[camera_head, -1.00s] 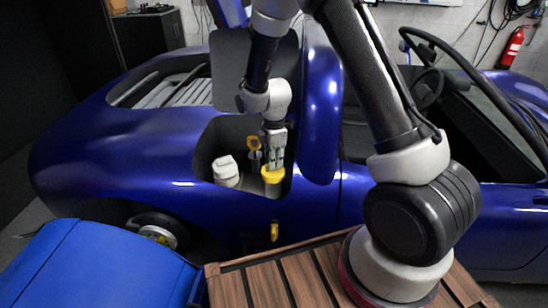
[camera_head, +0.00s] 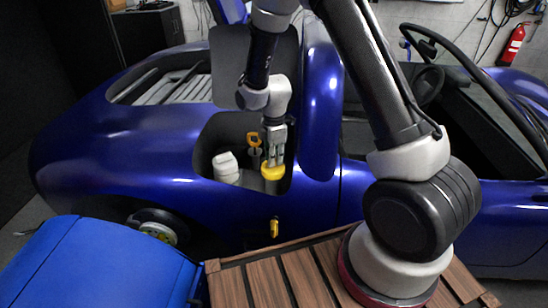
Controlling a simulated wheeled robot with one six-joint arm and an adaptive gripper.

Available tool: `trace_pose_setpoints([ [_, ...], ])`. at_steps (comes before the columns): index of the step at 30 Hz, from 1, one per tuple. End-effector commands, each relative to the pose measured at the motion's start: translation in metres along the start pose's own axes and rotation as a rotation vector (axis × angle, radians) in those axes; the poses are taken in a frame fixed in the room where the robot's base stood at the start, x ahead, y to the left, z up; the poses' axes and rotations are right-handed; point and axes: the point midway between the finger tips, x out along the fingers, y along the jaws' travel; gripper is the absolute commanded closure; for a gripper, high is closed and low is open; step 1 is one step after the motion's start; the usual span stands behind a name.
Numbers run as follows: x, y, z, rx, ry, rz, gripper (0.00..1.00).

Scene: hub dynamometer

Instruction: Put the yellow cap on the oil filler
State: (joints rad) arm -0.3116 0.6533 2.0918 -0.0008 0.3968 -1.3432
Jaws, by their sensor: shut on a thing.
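The yellow cap (camera_head: 272,172) is a round disc in the open engine bay of the blue car. My gripper (camera_head: 273,160) points down from above, its fingers shut on the cap. A dark post shows directly beneath the cap and looks like the oil filler (camera_head: 273,186). The cap is at the top of this post, but I cannot tell whether it is seated or just above it.
The blue car body (camera_head: 120,140) rims the bay. A slatted wooden surface (camera_head: 290,280) and a blue box (camera_head: 100,265) lie in front.

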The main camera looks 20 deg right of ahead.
Motion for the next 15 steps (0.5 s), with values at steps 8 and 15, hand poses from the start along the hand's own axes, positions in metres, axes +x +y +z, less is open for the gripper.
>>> trace_pose_setpoints([
  [8,0.0029,-0.0001,0.0000,0.000,0.000,-0.001,1.00],
  [15,0.0075,0.0002,-0.0001,0.000,0.000,0.000,1.00],
])
